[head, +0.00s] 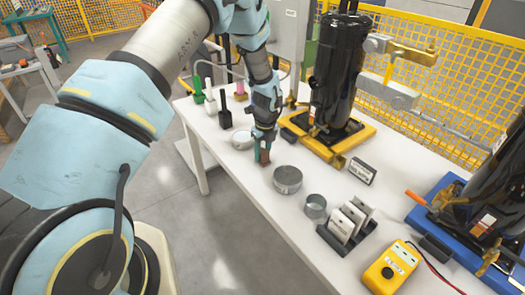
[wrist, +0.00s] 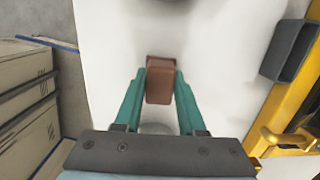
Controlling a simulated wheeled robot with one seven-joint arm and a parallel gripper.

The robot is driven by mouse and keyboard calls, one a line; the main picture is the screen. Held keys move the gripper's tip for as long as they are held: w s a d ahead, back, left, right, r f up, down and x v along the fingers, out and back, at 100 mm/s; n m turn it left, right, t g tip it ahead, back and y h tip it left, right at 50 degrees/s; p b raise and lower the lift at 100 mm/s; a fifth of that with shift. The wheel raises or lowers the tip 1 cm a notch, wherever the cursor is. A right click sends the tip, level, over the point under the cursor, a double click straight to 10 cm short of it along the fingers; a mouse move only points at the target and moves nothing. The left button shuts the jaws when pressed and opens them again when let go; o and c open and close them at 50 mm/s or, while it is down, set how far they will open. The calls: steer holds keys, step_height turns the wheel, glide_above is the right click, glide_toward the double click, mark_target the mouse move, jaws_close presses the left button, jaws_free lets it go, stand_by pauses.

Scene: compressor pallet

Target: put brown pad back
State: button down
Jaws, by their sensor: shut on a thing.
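My gripper (head: 264,150) is over the white table, and in the wrist view its two teal fingers (wrist: 160,80) are closed on the sides of a brown pad (wrist: 160,78). The pad also shows in the head view (head: 264,157), hanging below the fingers close to the table top; I cannot tell whether it touches. A dark grey open-topped box (wrist: 290,50) lies to the right in the wrist view, by the yellow base. A shallow round metal tin (head: 288,180) stands just right of my gripper in the head view.
A black compressor (head: 338,75) stands on a yellow base (head: 330,148) behind my gripper.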

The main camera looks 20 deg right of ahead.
steer(key=shift+f, duration=0.1)
steer(key=c, duration=0.5)
jaws_free()
